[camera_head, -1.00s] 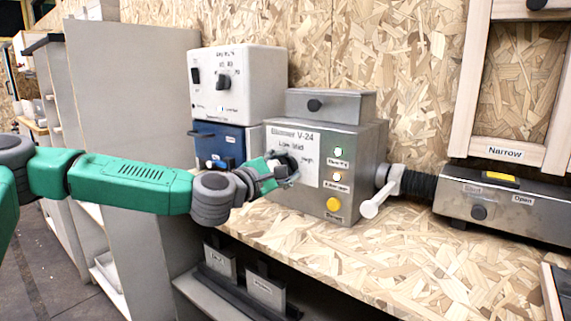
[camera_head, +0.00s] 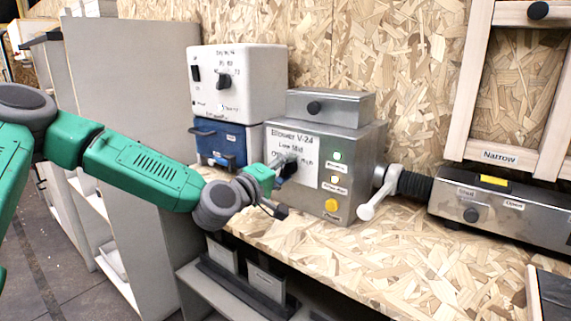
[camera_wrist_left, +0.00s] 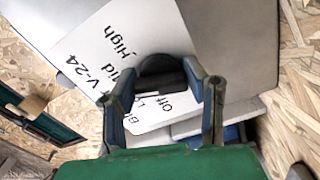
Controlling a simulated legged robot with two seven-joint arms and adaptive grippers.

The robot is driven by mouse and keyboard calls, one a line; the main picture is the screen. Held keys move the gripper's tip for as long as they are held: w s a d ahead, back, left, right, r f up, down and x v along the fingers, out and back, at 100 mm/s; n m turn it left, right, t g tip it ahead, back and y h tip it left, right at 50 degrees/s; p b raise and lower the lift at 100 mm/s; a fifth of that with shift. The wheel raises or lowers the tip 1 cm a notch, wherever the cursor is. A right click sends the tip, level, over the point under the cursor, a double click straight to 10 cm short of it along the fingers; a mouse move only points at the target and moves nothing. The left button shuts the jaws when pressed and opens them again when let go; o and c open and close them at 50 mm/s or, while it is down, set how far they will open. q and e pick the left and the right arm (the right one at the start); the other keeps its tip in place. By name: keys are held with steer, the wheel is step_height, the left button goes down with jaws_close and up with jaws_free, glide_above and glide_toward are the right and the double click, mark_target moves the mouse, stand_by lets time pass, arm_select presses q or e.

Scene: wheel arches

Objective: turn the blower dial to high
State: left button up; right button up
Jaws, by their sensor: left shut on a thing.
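The blower (camera_head: 345,172) is a grey metal box labelled Blower V-24, standing on the wooden bench. Its white label plate (camera_head: 306,143) reads Low and Mid at the top and High at the right; Off also shows in the left wrist view. The dark round dial (camera_wrist_left: 160,72) sits on this plate. My left gripper (camera_head: 286,168) is at the blower's front, shut on the dial, with one finger on each side of it in the left wrist view (camera_wrist_left: 163,90). The gripper hides much of the dial in the head view, and I cannot tell its setting. My right gripper is not in view.
A white box (camera_head: 250,85) with a knob stands on a blue box (camera_head: 230,148) left of the blower. A light lever (camera_head: 374,200) and black hose (camera_head: 414,184) are at its right. Lit buttons (camera_head: 331,206) are on its front.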

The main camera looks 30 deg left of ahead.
arm_select(q)
steer(key=m+p, duration=0.1)
steer(key=m, duration=0.1)
steer(key=f+m+p, duration=0.1)
steer(key=m, duration=0.2)
steer(key=shift+s+d+m+p, duration=0.15)
steer(key=shift+m+p, duration=0.15)
steer(key=shift+f+m+p, duration=0.15)
steer(key=shift+m+p, duration=0.7)
steer(key=shift+m, duration=1.35)
steer(key=shift+a, duration=0.2)
steer(key=o, duration=0.9)
steer(key=shift+o, duration=1.4)
steer(key=shift+r, duration=0.2)
